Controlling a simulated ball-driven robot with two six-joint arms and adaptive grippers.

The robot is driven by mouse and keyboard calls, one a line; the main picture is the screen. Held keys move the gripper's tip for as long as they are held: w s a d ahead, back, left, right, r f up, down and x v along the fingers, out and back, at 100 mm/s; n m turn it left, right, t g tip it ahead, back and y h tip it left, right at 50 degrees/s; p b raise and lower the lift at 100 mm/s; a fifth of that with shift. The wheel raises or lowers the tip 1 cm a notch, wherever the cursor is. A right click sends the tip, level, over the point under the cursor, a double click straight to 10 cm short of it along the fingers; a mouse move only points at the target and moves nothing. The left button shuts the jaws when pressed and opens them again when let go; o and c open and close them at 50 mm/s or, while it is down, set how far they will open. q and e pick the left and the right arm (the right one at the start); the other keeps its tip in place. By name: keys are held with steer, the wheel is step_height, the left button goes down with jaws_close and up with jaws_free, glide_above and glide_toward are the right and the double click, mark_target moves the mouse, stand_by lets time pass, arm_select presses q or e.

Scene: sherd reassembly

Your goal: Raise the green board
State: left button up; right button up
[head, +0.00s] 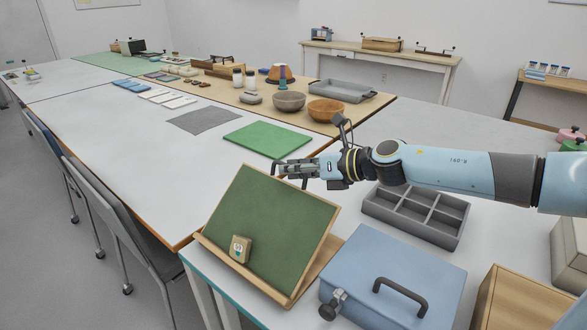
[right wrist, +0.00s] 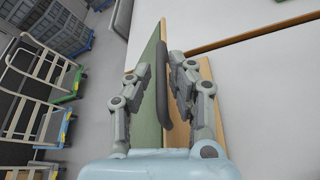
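The green board (head: 265,218) leans back, tilted, on a wooden stand with a front ledge (head: 245,271) on the near table. A small tan block with a blue mark (head: 240,248) sits against its lower face. My right gripper (head: 283,169) is at the board's top edge. In the right wrist view, the green board (right wrist: 152,95) shows nearly edge-on between the fingers of my right gripper (right wrist: 160,66). A dark grey bar lies along the board there. The fingers stand apart, with green showing between the left finger and the bar. My left gripper is not in view.
A blue box (head: 395,265) with a dark handle stands right of the board. A grey divided tray (head: 415,216) lies behind it. A wooden box (head: 520,300) is at the lower right. A green mat (head: 268,138), bowls and trays lie on the long table.

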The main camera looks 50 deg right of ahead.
steer(key=shift+r, duration=0.1)
step_height(320, 180, up, 9)
steer(key=shift+f, duration=0.1)
steer(key=shift+r, duration=0.5)
stand_by(0.4)
